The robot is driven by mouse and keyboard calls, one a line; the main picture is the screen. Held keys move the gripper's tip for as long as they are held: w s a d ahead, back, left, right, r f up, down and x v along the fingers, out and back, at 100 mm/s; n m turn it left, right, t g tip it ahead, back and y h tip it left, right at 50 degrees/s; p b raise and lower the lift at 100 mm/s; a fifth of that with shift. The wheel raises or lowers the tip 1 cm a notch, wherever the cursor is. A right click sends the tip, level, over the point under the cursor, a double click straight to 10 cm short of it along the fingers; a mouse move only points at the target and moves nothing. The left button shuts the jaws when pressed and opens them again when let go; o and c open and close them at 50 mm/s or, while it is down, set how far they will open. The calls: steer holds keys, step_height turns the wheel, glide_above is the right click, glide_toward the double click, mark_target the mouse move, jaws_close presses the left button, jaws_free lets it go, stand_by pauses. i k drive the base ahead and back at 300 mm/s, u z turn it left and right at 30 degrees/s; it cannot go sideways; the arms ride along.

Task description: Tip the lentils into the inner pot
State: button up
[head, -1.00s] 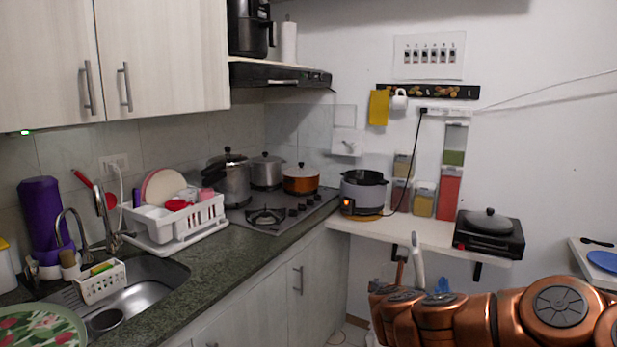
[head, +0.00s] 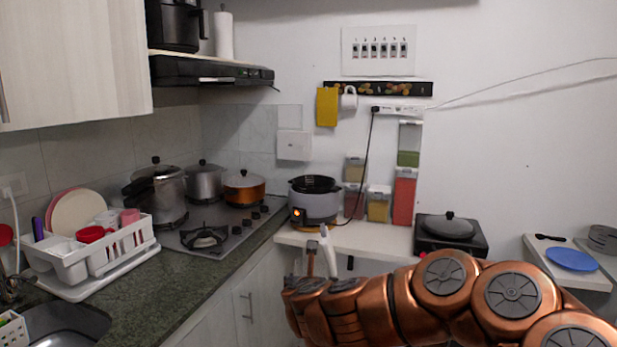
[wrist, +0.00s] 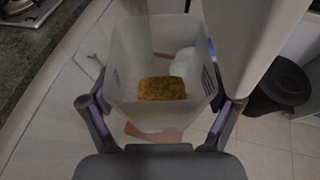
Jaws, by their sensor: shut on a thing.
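My gripper (wrist: 160,112) is shut on a clear, open-topped container (wrist: 132,85), one finger on each side. Yellow-brown lentils (wrist: 162,88) lie in the container. In the head view my copper arm crosses the lower right, and the container cannot be made out there. A grey cooker (head: 313,207) with an orange light stands on the white shelf. The dark inner pot (head: 315,184) shows at its open top. The cooker is beyond and above the end of my arm in the picture, apart from it.
Clear canisters (head: 378,205) stand just right of the cooker. A hotplate with a lidded pan (head: 450,228) is farther right on the shelf (head: 375,238). A stove (head: 215,230) with several pots is to the left. A dark bin (wrist: 283,85) stands on the floor.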

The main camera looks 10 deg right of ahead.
mark_target(310, 184)
steer(key=i, duration=1.1)
